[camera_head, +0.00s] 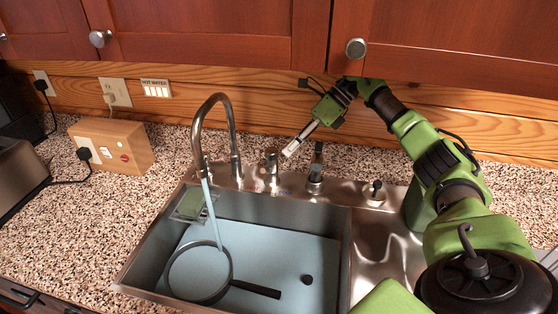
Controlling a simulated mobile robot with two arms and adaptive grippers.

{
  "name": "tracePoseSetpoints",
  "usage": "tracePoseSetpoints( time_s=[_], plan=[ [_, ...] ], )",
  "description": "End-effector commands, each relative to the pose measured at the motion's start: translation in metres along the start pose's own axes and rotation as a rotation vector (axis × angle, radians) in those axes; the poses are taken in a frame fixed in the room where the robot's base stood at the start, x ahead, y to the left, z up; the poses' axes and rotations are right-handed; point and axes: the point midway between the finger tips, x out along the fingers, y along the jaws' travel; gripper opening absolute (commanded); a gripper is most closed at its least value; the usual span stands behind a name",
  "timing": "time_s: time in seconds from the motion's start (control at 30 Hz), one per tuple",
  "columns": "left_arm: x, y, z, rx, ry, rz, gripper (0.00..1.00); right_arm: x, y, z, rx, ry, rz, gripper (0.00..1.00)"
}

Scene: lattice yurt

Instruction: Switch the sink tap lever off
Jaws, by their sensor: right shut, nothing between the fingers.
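The chrome sink tap (233,130) arches over the left part of the steel sink (345,262). A pale stream of water (212,215) runs from its spout. A short metal fitting (272,168), which looks like the tap lever, stands on the deck right of the tap's base. My right gripper (289,153) comes in from the right and points down and left. It is shut and empty, with its tips just above and right of that fitting; I cannot tell if they touch. My left gripper is not in view.
A round pan (231,279) with a black handle lies in the sink basin. A green sponge (190,206) sits at the sink's left rim. A wooden socket box (112,146) is on the left counter; cabinets (210,30) hang above.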

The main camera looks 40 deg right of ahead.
Motion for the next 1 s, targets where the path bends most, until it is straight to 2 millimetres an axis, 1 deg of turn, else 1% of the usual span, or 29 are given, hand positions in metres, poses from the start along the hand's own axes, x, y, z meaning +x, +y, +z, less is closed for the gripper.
tracePoseSetpoints(
  time_s=[0.03, 0.1, 0.2, 0.33, 0.47, 1.0],
  plan=[
    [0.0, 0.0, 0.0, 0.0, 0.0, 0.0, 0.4, -0.012, -0.001, 0.001, 0.001, -0.003, -0.003, 0.0],
    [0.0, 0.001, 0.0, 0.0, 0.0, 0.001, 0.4, -0.025, -0.001, 0.001, 0.002, -0.003, -0.002, 0.0],
    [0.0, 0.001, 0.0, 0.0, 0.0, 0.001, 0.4, -0.039, -0.001, 0.001, 0.001, -0.002, -0.001, 0.0],
    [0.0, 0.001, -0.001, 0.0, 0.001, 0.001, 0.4, -0.051, -0.001, 0.0, 0.001, 0.0, 0.0, 0.0],
    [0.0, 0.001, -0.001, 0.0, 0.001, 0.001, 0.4, -0.054, -0.001, -0.001, 0.002, 0.001, 0.001, 0.0],
    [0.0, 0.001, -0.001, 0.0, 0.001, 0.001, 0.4, -0.053, -0.001, -0.001, 0.002, 0.002, 0.001, 0.0]
  ],
)
